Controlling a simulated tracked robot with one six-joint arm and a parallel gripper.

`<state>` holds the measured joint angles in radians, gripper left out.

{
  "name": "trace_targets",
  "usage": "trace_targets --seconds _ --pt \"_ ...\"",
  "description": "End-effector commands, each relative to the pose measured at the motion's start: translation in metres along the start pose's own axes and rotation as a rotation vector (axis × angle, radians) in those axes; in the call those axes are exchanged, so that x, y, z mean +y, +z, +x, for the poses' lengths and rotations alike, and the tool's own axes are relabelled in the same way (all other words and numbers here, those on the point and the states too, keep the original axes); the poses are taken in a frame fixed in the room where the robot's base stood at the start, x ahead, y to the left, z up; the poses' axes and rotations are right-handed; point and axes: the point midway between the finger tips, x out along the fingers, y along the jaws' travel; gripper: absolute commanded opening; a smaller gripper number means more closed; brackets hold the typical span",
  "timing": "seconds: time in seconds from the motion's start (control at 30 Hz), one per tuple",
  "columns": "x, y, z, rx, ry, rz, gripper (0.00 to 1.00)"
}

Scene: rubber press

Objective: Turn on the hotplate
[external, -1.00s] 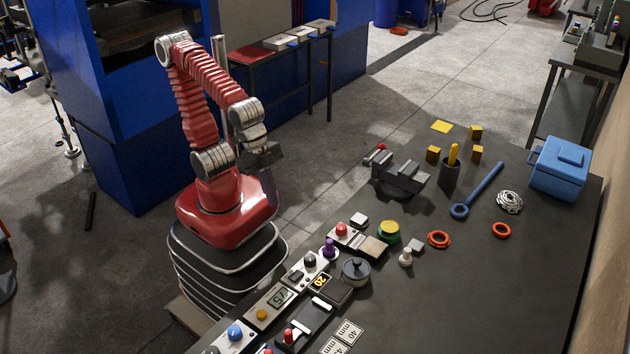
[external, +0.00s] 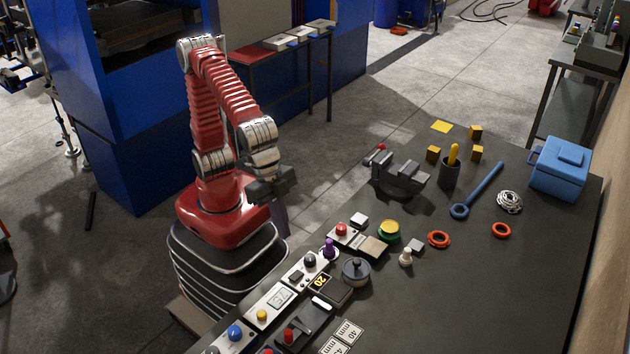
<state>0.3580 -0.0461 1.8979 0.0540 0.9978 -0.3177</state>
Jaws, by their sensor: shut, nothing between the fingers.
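The hotplate looks to be the low dark unit (external: 333,291) with a yellow "20" display on the near part of the bench. A grey lidded pot (external: 356,270) sits at its back end. A pale control panel (external: 300,275) with a black knob (external: 310,259) and a small dark button lies along its left side. I cannot tell which control belongs to the hotplate. My gripper (external: 281,229) is shut and empty, pointing down, in the air left of the bench edge and apart from the controls.
A purple knob (external: 329,248) stands close behind the black knob. A panel with a yellow button (external: 262,314) and a red-handled lever (external: 289,335) lie in front. The bench's right side is mostly clear.

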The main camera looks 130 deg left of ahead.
Motion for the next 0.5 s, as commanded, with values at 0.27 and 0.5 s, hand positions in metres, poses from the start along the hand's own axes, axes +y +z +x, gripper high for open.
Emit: trace_targets --seconds 0.27,0.5 --pt "-0.0009 -0.0005 -0.0033 -0.001 -0.003 -0.056 0.0" --pt "-0.001 -0.0003 -0.0026 -0.001 -0.003 -0.055 0.0"
